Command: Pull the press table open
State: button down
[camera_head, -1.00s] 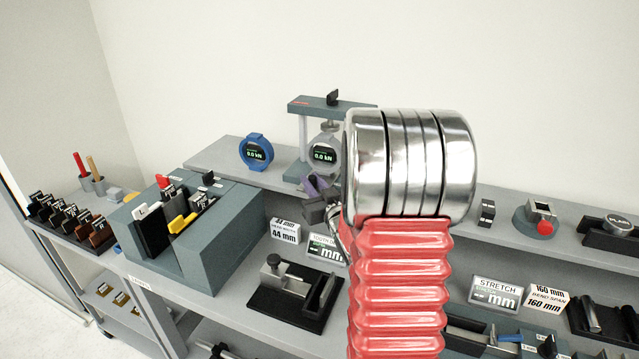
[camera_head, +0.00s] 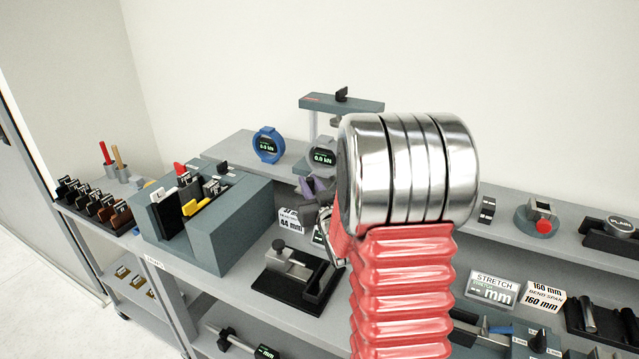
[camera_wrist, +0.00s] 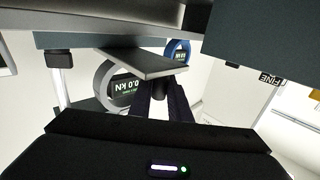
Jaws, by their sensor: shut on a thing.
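The press (camera_head: 343,104) stands on the raised back shelf, with a teal top beam, a light post and a round gauge (camera_head: 322,157) reading 0.0 kN. My arm hides most of its lower part. My gripper (camera_head: 317,188) is low in front of the gauge, partly behind my arm. In the wrist view, my gripper's dark fingers (camera_wrist: 163,95) close on a part at the edge of a flat grey plate, which looks like the press table (camera_wrist: 138,63). The exact grip point is dark and hard to make out. The gauge also shows there, upside down (camera_wrist: 122,88).
A blue gauge (camera_head: 268,145) stands left of the press. A teal block with slots (camera_head: 230,225) and a black fixture (camera_head: 300,278) occupy the bench in front. Signs (camera_head: 492,289) and a red-button device (camera_head: 538,215) are at right. Clear floor shows at far left.

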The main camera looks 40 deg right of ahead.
jog(key=a, duration=0.1)
jog(key=s+a, duration=0.1)
jog(key=shift+a, duration=0.3)
jog(key=c, duration=1.6)
grip_release()
jog(key=shift+d, duration=0.1)
jog(key=shift+c, duration=0.2)
jog(key=shift+s, duration=0.15)
